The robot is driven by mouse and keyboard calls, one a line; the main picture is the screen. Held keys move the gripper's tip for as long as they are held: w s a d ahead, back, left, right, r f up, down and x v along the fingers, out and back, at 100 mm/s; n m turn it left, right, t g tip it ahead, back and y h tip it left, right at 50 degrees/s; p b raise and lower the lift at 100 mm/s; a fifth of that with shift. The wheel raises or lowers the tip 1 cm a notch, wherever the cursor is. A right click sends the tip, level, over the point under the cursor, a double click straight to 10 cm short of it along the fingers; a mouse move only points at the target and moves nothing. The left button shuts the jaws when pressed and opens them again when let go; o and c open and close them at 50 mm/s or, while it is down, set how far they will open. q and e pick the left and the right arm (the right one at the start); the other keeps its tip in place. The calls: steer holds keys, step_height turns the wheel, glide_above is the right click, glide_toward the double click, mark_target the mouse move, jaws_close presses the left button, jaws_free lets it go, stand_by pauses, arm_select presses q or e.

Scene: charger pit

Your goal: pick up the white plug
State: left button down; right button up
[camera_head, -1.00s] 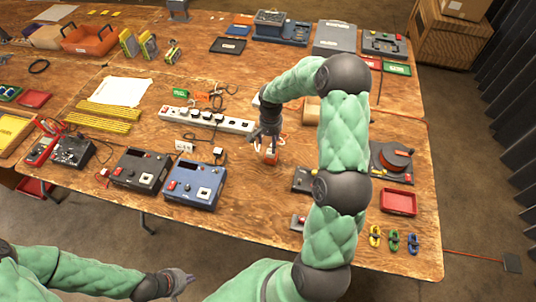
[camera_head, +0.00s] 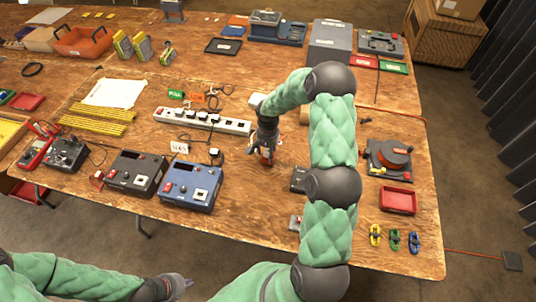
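My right gripper (camera_head: 262,155) points down near the middle of the table, right of the white power strip (camera_head: 197,121). A small orange-red object (camera_head: 266,160) shows at its fingertips; whether they touch or hold it is unclear. Several plugs sit along the strip, too small to tell one white plug apart. A plug with a dark cable (camera_head: 215,153) lies in front of the strip, and a small white labelled piece (camera_head: 179,147) lies left of it. My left gripper (camera_head: 184,283) is low in front of the table, and nothing shows in it. Finger opening is unclear on both.
A blue device box (camera_head: 190,187) and a dark one (camera_head: 136,174) stand left of the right gripper. A red tray (camera_head: 398,200) and an orange round device (camera_head: 392,156) lie to the right. My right arm hides part of the table. Bare wood lies in front of the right gripper.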

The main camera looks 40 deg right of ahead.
steer(key=c, duration=0.3)
steer(key=o, duration=0.9)
steer(key=shift+c, duration=0.2)
